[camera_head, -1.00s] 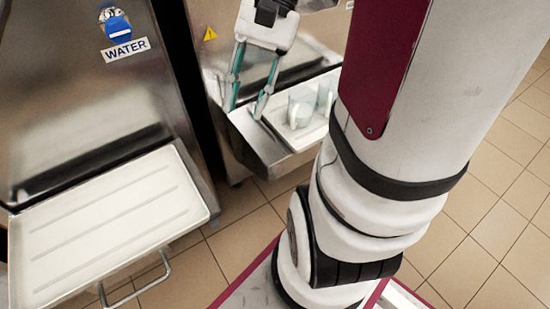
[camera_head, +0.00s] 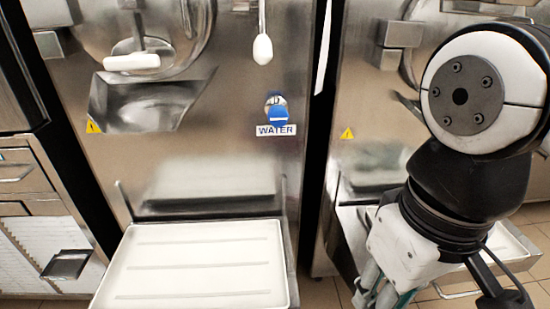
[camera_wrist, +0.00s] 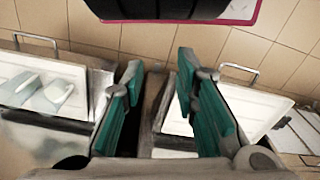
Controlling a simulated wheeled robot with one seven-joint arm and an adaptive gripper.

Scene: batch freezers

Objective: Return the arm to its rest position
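My gripper (camera_wrist: 158,95) shows in the wrist view with its two teal-padded fingers spread apart and nothing between them. In the head view my gripper (camera_head: 383,290) hangs at the lower right, its fingertips cut off by the bottom edge. My arm is bent, with a large white and black joint at the right side of the head view. The wrist view looks down between two machine trays, and part of my own body shows at its top.
A white tray (camera_head: 200,272) on the WATER machine is empty. My arm partly hides the right machine (camera_head: 370,110). A drawer cabinet (camera_head: 40,205) stands at far left. Tiled floor (camera_wrist: 110,30) is clear.

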